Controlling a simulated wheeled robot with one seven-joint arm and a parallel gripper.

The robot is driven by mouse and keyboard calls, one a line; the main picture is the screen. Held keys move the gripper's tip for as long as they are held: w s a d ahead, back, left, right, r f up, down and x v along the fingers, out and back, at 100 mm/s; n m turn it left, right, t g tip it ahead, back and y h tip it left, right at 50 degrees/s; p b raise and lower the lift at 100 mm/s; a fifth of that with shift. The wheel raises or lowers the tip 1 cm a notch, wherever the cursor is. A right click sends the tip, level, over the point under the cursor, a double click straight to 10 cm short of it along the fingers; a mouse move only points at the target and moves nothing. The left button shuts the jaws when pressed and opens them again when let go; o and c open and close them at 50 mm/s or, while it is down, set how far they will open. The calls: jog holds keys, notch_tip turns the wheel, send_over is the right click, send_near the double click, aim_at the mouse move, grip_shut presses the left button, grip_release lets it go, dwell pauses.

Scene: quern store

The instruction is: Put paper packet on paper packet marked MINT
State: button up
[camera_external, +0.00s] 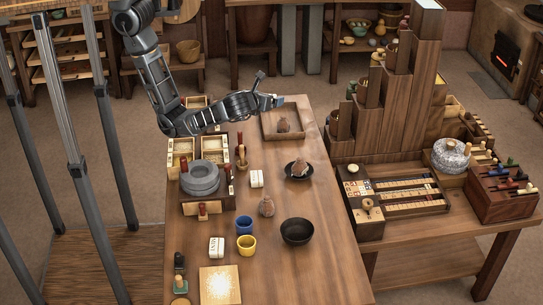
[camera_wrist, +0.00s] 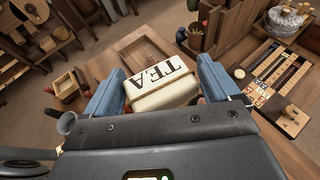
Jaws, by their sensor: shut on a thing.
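A cream paper packet marked TEA (camera_wrist: 160,88) is between the two blue fingers of my gripper (camera_wrist: 160,84), which is shut on it in the wrist view. In the outside view my gripper (camera_external: 272,101) is raised over the far part of the table, near the wooden tray; the held packet cannot be made out there. A white packet with dark lettering, seemingly MINT (camera_external: 216,247), lies on the near left part of the table, well away from my gripper. Another pale packet (camera_external: 257,178) lies mid-table, its marking too small to read.
Near the lettered packet stand a blue cup (camera_external: 245,225), a yellow cup (camera_external: 247,245) and a pale square board (camera_external: 220,285). A stone quern (camera_external: 201,179) sits left. The near right tabletop is clear.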

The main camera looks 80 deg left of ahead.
jog(key=s+d+m+t+h+b, duration=0.2)
jog(key=s+d+m+h, duration=0.3)
jog(key=s+d, duration=0.4)
jog(key=s+d+m+t+h+b, duration=0.2)
jog(key=s+d, duration=0.8)
jog(key=d, duration=1.2)
jog(key=m+t+h, duration=0.2)
jog(key=m+h, duration=0.2)
jog(key=shift+s+m+h, duration=0.15)
jog(key=shift+m+h, duration=0.15)
jog(key=shift+m, duration=0.1)
jog(key=s+d+m+h, duration=0.1)
jog(key=s+d, duration=0.1)
jog(key=s, duration=0.2)
jog(key=s+d+m+h+b, duration=0.1)
jog(key=s+d+h, duration=0.1)
jog(key=s, duration=0.2)
jog(key=s+d+m+h, duration=0.1)
jog(key=s+d+m, duration=0.1)
jog(key=s, duration=0.1)
jog(key=shift+s+d+g+h, duration=0.1)
jog(key=shift+s+g+h, duration=0.2)
jog(key=shift+s+g, duration=0.1)
send_over(216, 246)
notch_tip(216, 246, down, 25)
jog(key=shift+r, duration=0.1)
jog(key=shift+f, duration=2.05)
jog(key=shift+f, duration=0.15)
